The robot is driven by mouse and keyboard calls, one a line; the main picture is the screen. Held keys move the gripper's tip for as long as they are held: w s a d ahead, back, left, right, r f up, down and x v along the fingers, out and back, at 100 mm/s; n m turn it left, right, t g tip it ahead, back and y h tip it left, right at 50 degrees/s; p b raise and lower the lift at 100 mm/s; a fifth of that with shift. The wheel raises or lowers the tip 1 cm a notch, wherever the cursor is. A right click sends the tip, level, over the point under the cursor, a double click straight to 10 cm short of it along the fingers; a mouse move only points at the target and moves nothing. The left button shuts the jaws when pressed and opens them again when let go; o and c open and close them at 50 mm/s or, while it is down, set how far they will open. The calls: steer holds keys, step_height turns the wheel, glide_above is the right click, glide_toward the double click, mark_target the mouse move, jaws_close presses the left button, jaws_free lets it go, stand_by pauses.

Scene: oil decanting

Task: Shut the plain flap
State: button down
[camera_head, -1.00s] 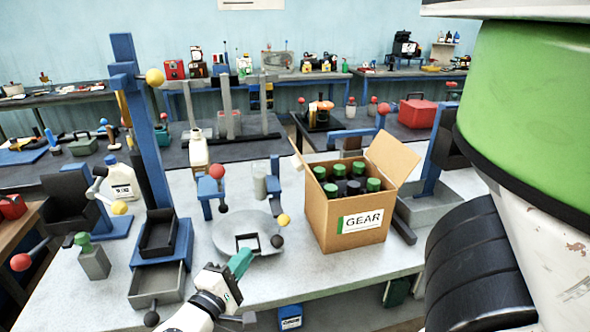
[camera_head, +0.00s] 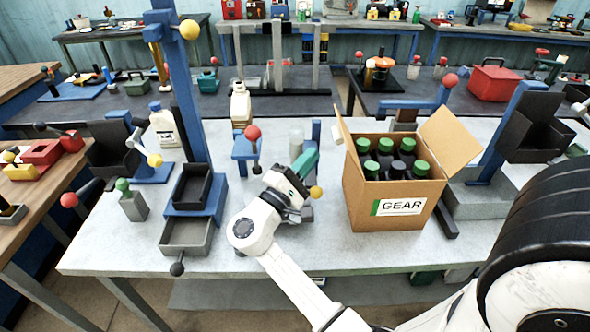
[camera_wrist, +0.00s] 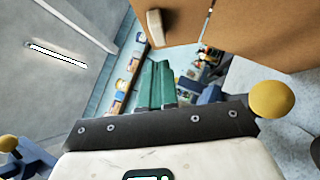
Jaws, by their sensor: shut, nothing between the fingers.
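The cardboard box marked GEAR (camera_head: 395,208) stands open on the light table, with several green-capped bottles inside. Its right flap (camera_head: 449,140) is a bare panel leaning up and outward. Its left flap (camera_head: 347,140) stands up nearly edge-on. In the wrist view a brown cardboard panel (camera_wrist: 225,30) fills the upper right and carries a cream tab (camera_wrist: 155,28); I cannot tell exactly which part of the box it is. My gripper (camera_head: 312,158) has shut, empty green fingers just left of the box, apart from it. The fingers also show in the wrist view (camera_wrist: 155,80).
A blue post stand with a black tray (camera_head: 190,187) is to the left. A rig with a red knob (camera_head: 252,133) is behind my gripper, and a yellow knob (camera_head: 316,192) is close beside it. A grey-and-blue bin stand (camera_head: 485,195) is right of the box.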

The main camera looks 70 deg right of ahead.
steer(key=shift+s+d+r+p, duration=0.25)
steer(key=shift+s+r, duration=0.1)
steer(key=shift+s, duration=0.2)
steer(key=shift+s+d+r+p, duration=0.2)
steer(key=shift+s+r+p, duration=0.1)
steer(key=shift+s, duration=0.2)
steer(key=shift+s+d+r+p, duration=0.25)
steer(key=shift+s+r, duration=0.1)
steer(key=shift+s, duration=0.2)
